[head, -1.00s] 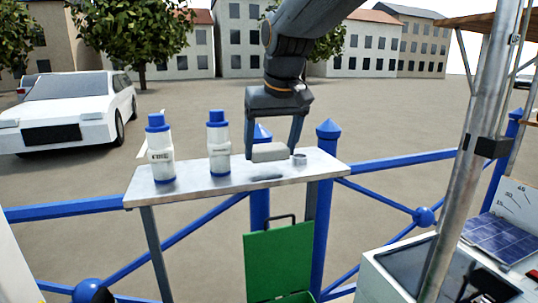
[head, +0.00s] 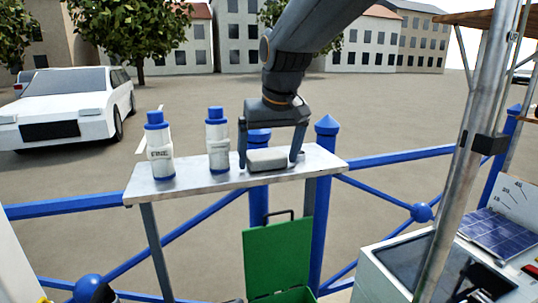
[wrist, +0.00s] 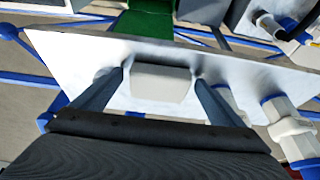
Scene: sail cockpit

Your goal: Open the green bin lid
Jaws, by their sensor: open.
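The green lid (head: 278,255) stands upright, raised, in the head view, with a dark handle (head: 281,215) at its top edge. Part of the green bin (head: 285,296) shows below it at the bottom edge. In the wrist view, a green surface (wrist: 145,22) shows beyond the shelf. My gripper (head: 269,165) is open over the shelf, above and behind the lid. Its fingers stand on either side of a pale grey block (head: 272,159), which rests on the shelf. In the wrist view, my gripper (wrist: 160,80) has the block (wrist: 162,84) between its fingers.
The grey shelf (head: 205,187) carries two white bottles with blue caps, left (head: 159,147) and right (head: 217,140). A blue railing (head: 400,159) runs behind it. A metal pole (head: 466,170) and a white console (head: 385,278) stand at the right.

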